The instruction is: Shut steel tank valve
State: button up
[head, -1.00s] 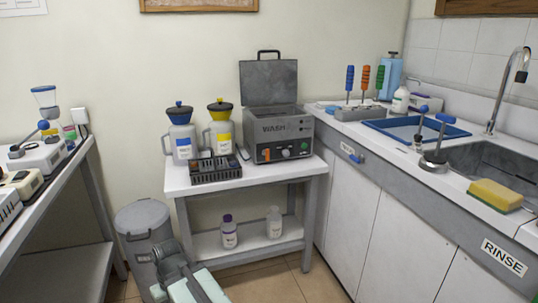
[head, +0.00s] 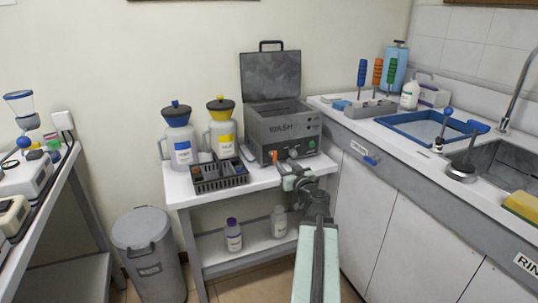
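The steel tank (head: 275,128) is a grey box marked WASH on the white side table, with its lid standing open. A small orange part (head: 275,157), which looks like the valve handle, shows low at the left of the tank's front. My gripper (head: 288,172) is just in front of the tank's lower front, close to the right of and below the orange part. I cannot tell whether they touch. The fingers are too small to tell open from shut.
A black rack (head: 221,178) and the blue-labelled (head: 181,150) and yellow-labelled (head: 222,135) jugs stand left of the tank. The sink counter (head: 385,145) is close on the right. A grey bin (head: 146,240) stands on the floor. Two bottles sit on the lower shelf.

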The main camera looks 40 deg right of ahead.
aim_at(276, 156)
jog(key=x, duration=0.5)
jog(key=a+x, duration=0.1)
jog(key=x, duration=0.2)
jog(key=shift+w, duration=0.15)
grip_shut()
